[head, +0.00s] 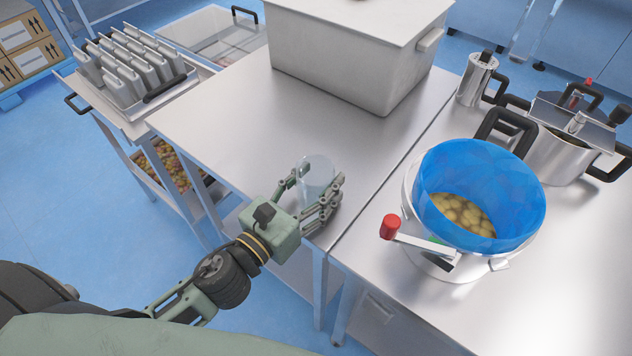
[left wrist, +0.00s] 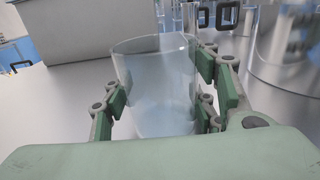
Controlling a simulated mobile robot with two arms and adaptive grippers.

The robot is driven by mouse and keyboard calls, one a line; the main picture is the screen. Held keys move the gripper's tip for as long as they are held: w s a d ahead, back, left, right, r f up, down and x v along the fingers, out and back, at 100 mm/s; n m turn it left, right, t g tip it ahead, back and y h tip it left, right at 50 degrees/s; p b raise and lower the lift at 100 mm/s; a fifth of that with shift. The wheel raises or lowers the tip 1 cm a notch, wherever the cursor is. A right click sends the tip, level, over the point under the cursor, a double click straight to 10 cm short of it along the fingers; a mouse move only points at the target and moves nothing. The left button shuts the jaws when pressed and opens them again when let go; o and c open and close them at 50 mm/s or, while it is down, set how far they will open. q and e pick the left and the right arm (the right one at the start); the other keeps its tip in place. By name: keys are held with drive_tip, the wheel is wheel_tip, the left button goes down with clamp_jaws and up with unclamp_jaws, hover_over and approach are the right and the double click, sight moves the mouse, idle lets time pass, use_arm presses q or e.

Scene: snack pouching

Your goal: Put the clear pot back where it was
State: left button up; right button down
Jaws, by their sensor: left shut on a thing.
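The clear pot (head: 316,174) is a transparent, open-topped cylinder at the front edge of the steel table (head: 215,115). My left gripper (head: 312,192) is shut around it, with fingers on both sides. In the left wrist view the pot (left wrist: 158,85) stands upright between the green finger pads of the gripper (left wrist: 160,100). Its lower end is partly hidden by the gripper body, so I cannot tell whether it touches the table. My right gripper is not in view.
A large grey lidded bin (head: 345,60) stands behind. To the right are a pot with a blue liner (head: 530,205) holding round yellowish items, its red-knobbed handle (head: 390,227), and metal cookers (head: 560,150). A rack of grey pouches (head: 125,65) stands left. The table's middle is clear.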

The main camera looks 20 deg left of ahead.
sight(303, 198)
use_arm(q)
drive_tip(key=o, duration=1.1)
drive_tip(key=shift+f, duration=0.1)
drive_tip(key=shift+o, duration=0.4)
drive_tip(key=shift+r, duration=0.2)
drive_tip(key=shift+s+a+f, duration=0.1)
drive_tip(key=shift+s+f, duration=0.1)
drive_tip(key=shift+s, duration=0.1)
drive_tip(key=b+v, duration=0.4)
drive_tip(key=v, duration=0.4)
drive_tip(key=shift+s+a, duration=0.1)
drive_tip(key=shift+s, duration=0.2)
drive_tip(key=shift+v, duration=1.35)
drive_tip(key=shift+r, duration=0.15)
